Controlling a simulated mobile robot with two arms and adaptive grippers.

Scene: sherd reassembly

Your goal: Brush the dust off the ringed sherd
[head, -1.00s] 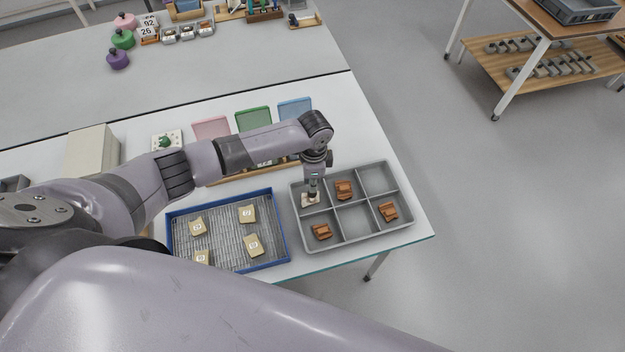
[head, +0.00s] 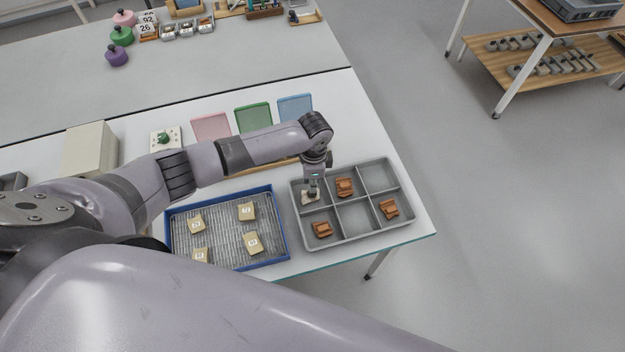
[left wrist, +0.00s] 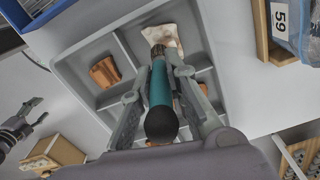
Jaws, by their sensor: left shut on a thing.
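My left gripper (head: 314,184) is shut on a brush with a teal handle (left wrist: 160,86) and a dark rounded end. It holds the brush over the back left compartment of the grey divided tray (head: 347,244). A pale sherd (head: 306,199) lies in that compartment. In the left wrist view the brush tip meets or overlaps the pale sherd (left wrist: 166,33); firm contact is hard to tell. No ring mark can be made out on it. My right gripper (left wrist: 38,110) shows at the left of the wrist view, open and empty, away from the tray.
Brown sherds (head: 345,187) lie in other tray compartments; some compartments are empty. A blue-rimmed tray (head: 279,226) with several numbered tan sherds stands to the left. Pink, green (head: 253,117) and blue panels stand behind. The table's right edge is close to the grey tray.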

